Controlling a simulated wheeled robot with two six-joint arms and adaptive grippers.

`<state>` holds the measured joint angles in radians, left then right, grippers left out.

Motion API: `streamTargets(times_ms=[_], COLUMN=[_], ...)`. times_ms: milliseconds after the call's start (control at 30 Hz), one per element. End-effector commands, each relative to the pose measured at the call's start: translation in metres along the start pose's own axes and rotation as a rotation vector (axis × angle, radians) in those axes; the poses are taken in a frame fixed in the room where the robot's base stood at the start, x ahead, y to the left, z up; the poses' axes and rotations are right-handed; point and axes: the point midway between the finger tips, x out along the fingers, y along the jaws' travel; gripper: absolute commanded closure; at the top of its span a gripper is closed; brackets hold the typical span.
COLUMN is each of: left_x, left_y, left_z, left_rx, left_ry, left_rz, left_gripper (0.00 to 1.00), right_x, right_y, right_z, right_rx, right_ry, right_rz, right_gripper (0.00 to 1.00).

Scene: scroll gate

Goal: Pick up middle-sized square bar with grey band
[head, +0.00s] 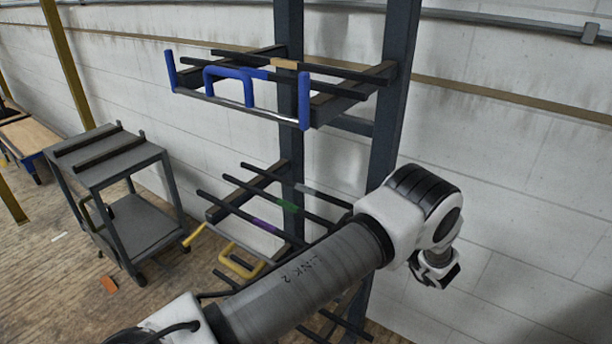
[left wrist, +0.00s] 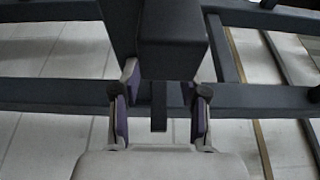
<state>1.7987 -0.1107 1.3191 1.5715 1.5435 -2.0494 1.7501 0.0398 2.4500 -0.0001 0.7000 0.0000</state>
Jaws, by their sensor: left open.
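The bar with the grey band (head: 308,190) lies on the lower arms of the rack, behind the green-banded and purple-banded bars. Its right end is hidden behind my left arm. My left gripper (head: 436,272) is right of the rack post in the head view, pointing down. In the left wrist view my left gripper (left wrist: 160,112) is open, with its two purple-padded fingers apart. A dark square bar end (left wrist: 172,45) shows between and above the fingers. No band shows on it there, so I cannot tell which bar it is. Nothing is visibly clamped.
The green-banded bar (head: 287,205) and purple-banded bar (head: 264,225) lie close by. The upper rack tier holds bars and a blue gate (head: 252,100). A rack post (head: 394,90) stands near my arm. A grey cart (head: 112,160) is at left. The wall area right of my gripper is clear.

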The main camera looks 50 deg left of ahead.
Motion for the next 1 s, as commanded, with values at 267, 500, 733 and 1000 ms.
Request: streamTargets(times_ms=[267,500,733,1000], left_x=[-0.001,-0.001,-0.001,-0.001], left_y=[0.001,-0.001,-0.012,-0.071], left_z=[0.000,0.000,-0.001,-0.001], left_rx=[0.000,-0.001,-0.003,-0.006], left_ry=[0.000,0.000,0.001,0.000], left_rz=[0.000,-0.003,-0.002,-0.004], left_gripper=[1.00,1.00,1.00,1.00], right_x=[0.001,0.000,0.001,0.003], right_y=[0.000,0.000,0.000,0.000], right_z=[0.000,0.000,0.000,0.000], right_rx=[0.000,0.000,0.000,0.000], right_ry=[0.000,0.000,0.000,0.000], right_rz=[0.000,0.000,0.000,0.000], right_gripper=[1.00,1.00,1.00,1.00])
